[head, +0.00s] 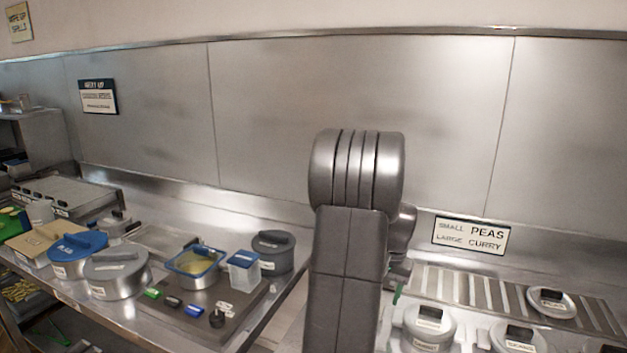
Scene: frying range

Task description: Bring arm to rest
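My arm (348,240) stands upright in the middle of the head view, a grey column of links with a rounded ribbed top. Part of another grey link shows just behind its right side. My gripper is not visible; it is hidden behind the arm or outside the picture. I cannot see whether it holds anything.
A steel counter (135,318) at left carries a blue-lidded pot (78,254), a grey-lidded pot (116,272), a blue-rimmed container (195,265) and a dark-lidded pot (272,252). At right, lidded pots (430,326) stand by a slatted rack (480,290) below a PEAS/CURRY sign (470,235).

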